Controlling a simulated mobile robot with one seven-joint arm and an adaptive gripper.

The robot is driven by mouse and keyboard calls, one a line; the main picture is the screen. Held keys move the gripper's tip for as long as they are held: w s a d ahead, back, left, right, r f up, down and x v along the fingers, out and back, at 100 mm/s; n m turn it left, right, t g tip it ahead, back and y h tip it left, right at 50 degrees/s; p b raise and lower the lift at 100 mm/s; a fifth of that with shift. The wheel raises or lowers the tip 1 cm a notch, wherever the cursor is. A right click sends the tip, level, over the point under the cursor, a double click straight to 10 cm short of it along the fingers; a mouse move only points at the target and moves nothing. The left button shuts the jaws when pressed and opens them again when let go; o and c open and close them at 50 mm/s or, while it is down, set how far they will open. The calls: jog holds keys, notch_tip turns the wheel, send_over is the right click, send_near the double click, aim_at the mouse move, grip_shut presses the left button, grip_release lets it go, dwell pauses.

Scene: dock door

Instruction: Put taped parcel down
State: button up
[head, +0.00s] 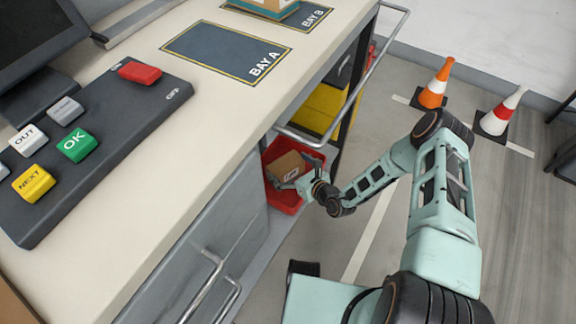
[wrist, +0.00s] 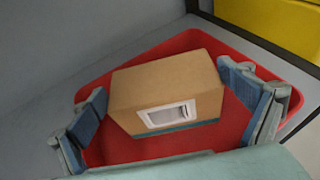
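The taped parcel (wrist: 165,85) is a brown cardboard box with a white label and a teal strip low on its near side. It sits at the red bin (wrist: 170,149), with the bin's floor and walls showing around it. In the head view the parcel (head: 285,166) shows in the red bin (head: 288,199) under the counter. My gripper (wrist: 164,78) has its blue-padded fingers spread on the left and right of the parcel. The fingertips are very close to its sides; red shows beside the right finger. Contact at the tips and the parcel's underside are hidden.
The counter bears the BAY A mat (head: 226,50), a box on the BAY B mat (head: 312,17) and a button panel (head: 95,135). A metal rail (head: 375,70) and a yellow crate (head: 322,106) are near the bin.

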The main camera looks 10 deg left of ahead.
jog(key=shift+r, duration=0.1)
jog(key=shift+d+r, duration=0.1)
jog(key=shift+r, duration=0.15)
jog(key=p+v, duration=0.3)
jog(key=v, duration=0.8)
jog(key=shift+s+d+p, duration=0.3)
jog(key=shift+r, duration=0.1)
